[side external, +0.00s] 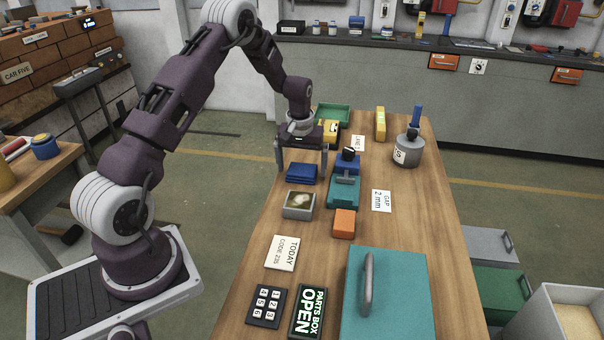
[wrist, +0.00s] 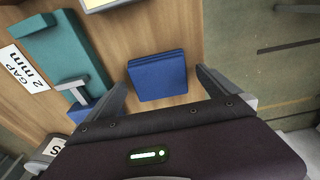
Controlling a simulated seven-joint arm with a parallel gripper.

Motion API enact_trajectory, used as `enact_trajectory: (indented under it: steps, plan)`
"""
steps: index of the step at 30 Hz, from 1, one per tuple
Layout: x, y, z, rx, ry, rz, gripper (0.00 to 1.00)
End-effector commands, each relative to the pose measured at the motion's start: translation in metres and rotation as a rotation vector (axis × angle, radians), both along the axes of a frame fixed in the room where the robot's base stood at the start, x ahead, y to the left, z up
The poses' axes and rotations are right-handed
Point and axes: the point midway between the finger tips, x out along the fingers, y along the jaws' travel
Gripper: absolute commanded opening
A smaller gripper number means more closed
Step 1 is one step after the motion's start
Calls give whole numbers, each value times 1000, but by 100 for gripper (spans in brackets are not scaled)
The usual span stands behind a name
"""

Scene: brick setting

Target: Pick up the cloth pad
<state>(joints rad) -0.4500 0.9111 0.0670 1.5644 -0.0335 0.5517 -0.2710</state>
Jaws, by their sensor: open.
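The cloth pad looks like the blue, folded, layered square (side external: 302,173) lying flat on the wooden table, near its left edge. In the wrist view the pad (wrist: 158,76) lies ahead of my gripper, between the lines of its two fingers. My gripper (side external: 301,162) points down over the pad, fingers spread to either side of it. It is open and holds nothing. I cannot tell exactly how high the fingertips are above the table.
A teal block with a grey handle (side external: 343,192) and a blue block (side external: 347,163) stand just right of the pad. A small grey tray (side external: 299,206) sits in front, an orange block (side external: 344,224) front right. A yellow item (side external: 329,130) and green tray (side external: 333,112) are behind.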

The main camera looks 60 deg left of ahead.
Motion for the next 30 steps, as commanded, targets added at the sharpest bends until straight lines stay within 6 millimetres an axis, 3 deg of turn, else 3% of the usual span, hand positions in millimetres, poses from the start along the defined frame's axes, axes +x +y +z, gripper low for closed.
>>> enact_trajectory:
  steps: [4, 14, 22, 30]
  plan:
    - [0, 0, 1, 1, -1, 0, 100]
    - [0, 0, 1, 1, -1, -1, 37]
    - [1, 0, 10, 2, -3, -1, 37]
    - [1, 0, 76, 3, -4, -2, 37]
